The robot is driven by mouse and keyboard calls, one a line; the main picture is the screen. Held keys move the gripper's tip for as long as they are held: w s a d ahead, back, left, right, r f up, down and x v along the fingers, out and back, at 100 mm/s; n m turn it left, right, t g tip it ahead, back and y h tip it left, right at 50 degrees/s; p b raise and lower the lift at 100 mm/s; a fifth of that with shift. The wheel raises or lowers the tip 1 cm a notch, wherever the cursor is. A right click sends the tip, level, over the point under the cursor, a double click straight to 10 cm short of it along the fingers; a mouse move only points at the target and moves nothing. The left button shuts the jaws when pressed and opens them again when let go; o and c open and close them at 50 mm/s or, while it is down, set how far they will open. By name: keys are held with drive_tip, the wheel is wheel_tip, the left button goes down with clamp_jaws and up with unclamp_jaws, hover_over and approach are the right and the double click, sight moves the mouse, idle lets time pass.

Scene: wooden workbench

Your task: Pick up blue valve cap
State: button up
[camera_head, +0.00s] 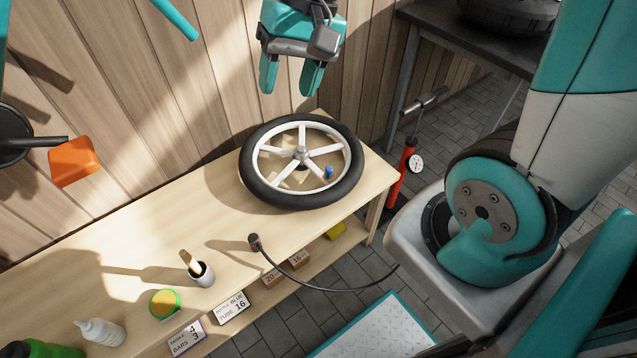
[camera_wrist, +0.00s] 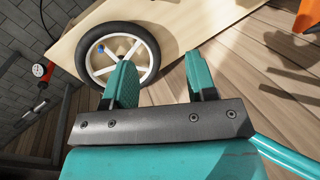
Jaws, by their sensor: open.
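The blue valve cap (camera_head: 329,172) is a small blue piece at the inner rim of the wheel (camera_head: 258,189), on its right side in the head view. It also shows in the wrist view (camera_wrist: 101,50), near the upper left of the rim. The wheel has a black tire and white spokes and lies flat on the wooden workbench (camera_head: 217,222). My gripper (camera_head: 291,92) is open and empty, above and behind the wheel in the head view. In the wrist view its two teal fingers (camera_wrist: 160,82) stand apart, and one overlaps the tire's edge.
A black hose (camera_head: 330,287) with a dark end (camera_head: 254,242) lies over the bench's front edge. A cup (camera_head: 202,275), a green-yellow round tin (camera_head: 164,303) and a white bottle (camera_head: 102,331) stand at left. A red pump (camera_head: 400,172) stands right of the bench.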

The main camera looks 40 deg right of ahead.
drive_tip(key=w+d+f+m+b, duration=0.6)
drive_tip(key=d+f+m, duration=0.4)
drive_tip(key=f, duration=0.4)
drive_tip(key=m+b, duration=0.3)
drive_tip(key=m, duration=0.4)
approach(329, 168)
drive_tip(key=shift+t+y, duration=0.3)
drive_tip(key=x, duration=0.1)
drive_tip(key=b+x, duration=0.1)
drive_tip(key=x, duration=0.1)
drive_tip(key=b+x, duration=0.1)
drive_tip(key=shift+s+d+f, duration=0.15)
drive_tip(key=shift+s+f, duration=0.2)
drive_tip(key=shift+s, duration=0.05)
drive_tip(key=shift+b+x, duration=0.85)
drive_tip(key=shift+x, duration=2.1)
drive_tip(key=shift+w, duration=0.1)
drive_tip(key=c, duration=0.9)
